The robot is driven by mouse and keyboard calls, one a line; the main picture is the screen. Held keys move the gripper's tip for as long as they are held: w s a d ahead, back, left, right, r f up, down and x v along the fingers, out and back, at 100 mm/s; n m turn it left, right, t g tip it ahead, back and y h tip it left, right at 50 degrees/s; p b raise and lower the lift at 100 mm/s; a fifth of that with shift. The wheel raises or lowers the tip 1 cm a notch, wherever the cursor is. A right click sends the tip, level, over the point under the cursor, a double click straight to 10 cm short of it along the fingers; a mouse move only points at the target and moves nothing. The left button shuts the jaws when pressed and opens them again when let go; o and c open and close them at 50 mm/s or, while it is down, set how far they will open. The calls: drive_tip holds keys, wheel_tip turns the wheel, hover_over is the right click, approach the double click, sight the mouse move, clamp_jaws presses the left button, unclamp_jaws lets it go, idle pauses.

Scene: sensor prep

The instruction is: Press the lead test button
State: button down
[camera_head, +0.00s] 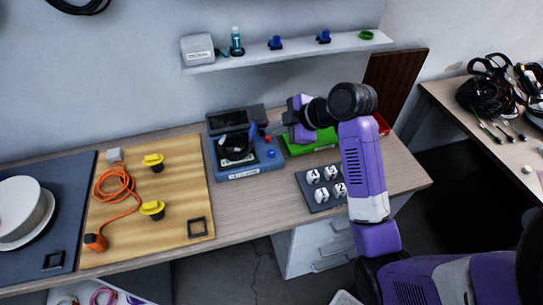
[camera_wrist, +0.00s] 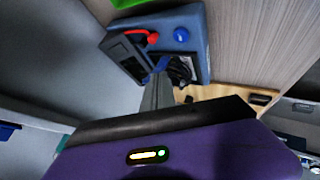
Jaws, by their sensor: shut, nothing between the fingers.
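A blue test unit (camera_head: 243,173) with a dark screen (camera_head: 233,119) and a black coiled lead (camera_head: 235,147) stands on the wooden bench. A red button (camera_head: 268,139) and a blue button (camera_head: 271,154) are on its right side. I cannot read which one is the lead test button. The wrist view shows the unit (camera_wrist: 200,60), the red button (camera_wrist: 152,37) and the blue button (camera_wrist: 181,34). My gripper (camera_wrist: 160,75) is shut and empty, its tips pointing at the unit near the black lead. I cannot tell whether they touch anything.
A green tray (camera_head: 312,146) is right of the unit, with a grey numbered holder (camera_head: 318,194) in front. Left is a wooden board (camera_head: 180,218) with an orange cable (camera_head: 118,188) and yellow pieces (camera_head: 153,209). A shelf (camera_head: 290,55) hangs above.

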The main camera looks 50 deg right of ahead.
sight(275, 154)
drive_tip(key=shift+f+b, duration=1.85)
drive_tip(key=shift+f, duration=1.05)
drive_tip(key=shift+f, duration=0.15)
drive_tip(key=shift+f+b, duration=0.3)
drive_tip(key=shift+f+b, duration=0.3)
drive_tip(key=shift+f, duration=0.15)
idle(0.5)
drive_tip(key=shift+r+p, duration=0.75)
drive_tip(key=shift+r, duration=0.15)
wheel_tip(275, 154, up, 5)
drive_tip(key=p, duration=0.4)
drive_tip(key=shift+r, duration=0.1)
